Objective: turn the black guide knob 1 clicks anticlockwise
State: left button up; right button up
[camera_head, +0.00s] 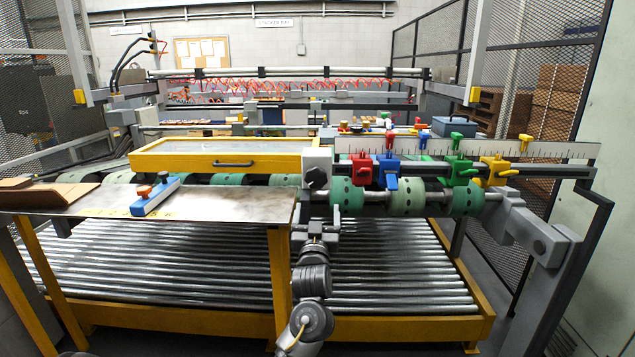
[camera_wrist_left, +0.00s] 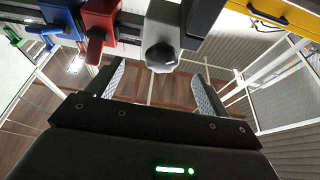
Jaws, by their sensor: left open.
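The black guide knob (camera_head: 316,178) is a dark, lobed knob on the front of a light grey block (camera_head: 317,158), at the left end of the guide rail. In the left wrist view the knob (camera_wrist_left: 160,57) shows at the top middle, under its grey block (camera_wrist_left: 166,25). My left gripper (camera_head: 317,234) is below the knob in the head view. In the left wrist view my left gripper (camera_wrist_left: 157,72) is open, one finger to each side of the knob's line, with nothing between them. The knob appears just beyond the fingertips, with no contact visible. My right gripper is out of view.
Red (camera_head: 361,168), blue (camera_head: 386,172), green (camera_head: 458,170) and yellow (camera_head: 495,170) guide blocks sit along the rail right of the knob. A metal table (camera_head: 225,204) is at left, bearing a blue tool (camera_head: 155,196). Rollers (camera_head: 400,275) lie below.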

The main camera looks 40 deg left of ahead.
aim_at(316, 182)
pick_arm(q)
jog(key=shift+y, duration=0.3)
jog(key=p+x, duration=0.1)
jog(key=x, duration=0.2)
jog(key=r+x, duration=0.1)
jog(key=x, duration=0.2)
jog(key=s+p+x, duration=0.1)
jog(key=x, duration=0.2)
jog(key=shift+w+a+r+p, duration=0.25)
jog(key=shift+w+r+p, duration=0.1)
jog(key=shift+r, duration=0.05)
jog(key=shift+x, duration=0.75)
jog(key=shift+f, duration=0.1)
jog(key=shift+c, duration=0.2)
jog(key=c, duration=1)
jog(key=shift+o, duration=0.2)
jog(key=n, duration=0.1)
jog(key=n+g+y+b, duration=0.1)
jog(key=n, duration=0.1)
jog(key=shift+f+n, duration=0.25)
jog(key=shift+n, duration=0.05)
jog(key=n, duration=0.1)
jog(key=n+g+y+b, duration=0.1)
jog(key=n, duration=0.1)
jog(key=shift+w+d+r+g, duration=0.1)
jog(key=shift+r+g, duration=0.05)
jog(key=shift+g, duration=0.15)
jog(key=shift+r+n, duration=0.1)
jog(key=shift+n, duration=0.4)
